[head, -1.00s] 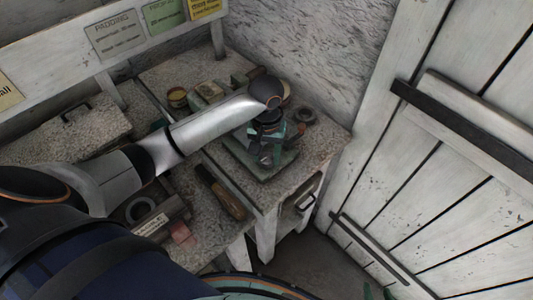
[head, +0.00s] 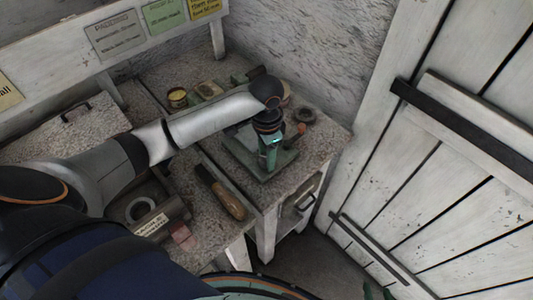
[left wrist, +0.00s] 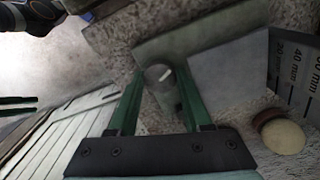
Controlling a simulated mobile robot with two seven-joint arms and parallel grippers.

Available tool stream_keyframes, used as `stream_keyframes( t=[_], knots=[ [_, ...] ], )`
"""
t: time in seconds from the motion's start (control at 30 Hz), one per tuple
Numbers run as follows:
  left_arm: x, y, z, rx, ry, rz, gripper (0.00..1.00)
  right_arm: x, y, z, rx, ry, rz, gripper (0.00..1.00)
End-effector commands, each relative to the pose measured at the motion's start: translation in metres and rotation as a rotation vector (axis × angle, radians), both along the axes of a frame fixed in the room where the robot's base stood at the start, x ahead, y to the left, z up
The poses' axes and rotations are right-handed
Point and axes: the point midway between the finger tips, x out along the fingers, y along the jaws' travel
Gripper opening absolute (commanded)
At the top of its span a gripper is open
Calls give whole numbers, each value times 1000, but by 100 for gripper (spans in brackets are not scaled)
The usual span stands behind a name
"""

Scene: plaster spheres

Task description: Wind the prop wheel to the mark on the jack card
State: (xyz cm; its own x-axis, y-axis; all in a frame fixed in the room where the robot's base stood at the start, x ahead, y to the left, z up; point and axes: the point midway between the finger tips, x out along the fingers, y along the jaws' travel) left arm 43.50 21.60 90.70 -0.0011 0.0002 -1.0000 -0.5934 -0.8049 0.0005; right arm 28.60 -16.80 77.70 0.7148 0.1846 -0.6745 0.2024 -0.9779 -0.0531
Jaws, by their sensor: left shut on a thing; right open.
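My left gripper (head: 268,165) points down over a green stand on the right-hand stone bench. In the left wrist view its green fingers (left wrist: 160,92) are closed on the sides of a grey round knob with a white line, which I take for the prop wheel (left wrist: 158,74). The wheel sits by a grey-green block (left wrist: 205,38); in the head view my gripper hides it. A yellow card (head: 206,7) hangs at the top rail; its small print is not readable, so I cannot tell whether it is the jack card. My right gripper (head: 377,291) barely shows, fingers apart, at the bottom edge.
A dark plate (left wrist: 292,70) marked in millimetres and a pale round knob (left wrist: 283,136) stand right of the wheel. A wooden-handled tool (head: 222,193), a grey ring (head: 140,209) and a small tin (head: 177,97) lie on the benches. A plank door (head: 440,160) closes the right side.

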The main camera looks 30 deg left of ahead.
Motion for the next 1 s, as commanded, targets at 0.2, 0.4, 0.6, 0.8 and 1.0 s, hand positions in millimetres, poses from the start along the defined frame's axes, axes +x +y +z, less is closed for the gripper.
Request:
stream_keyframes(
  t=[0.2, 0.4, 0.6, 0.8, 1.0],
  knots=[
    [1, 1, 1, 0, -4, -207, 0, 0, 0, 0, 0, 0, 0, 50],
    [1, 0, 1, -1, -4, -397, 0, 0, 0, 0, 0, 0, 0, 50],
    [1, 1, 2, 1, -5, -587, 0, 0, 0, 0, 0, 0, 0, 50],
    [1, 0, 1, 1, -4, -776, 0, 0, 0, 0, 0, 0, 0, 50],
    [1, 0, 2, 0, -5, -966, 0, 0, 0, 0, 0, 0, 0, 50]
  ],
)
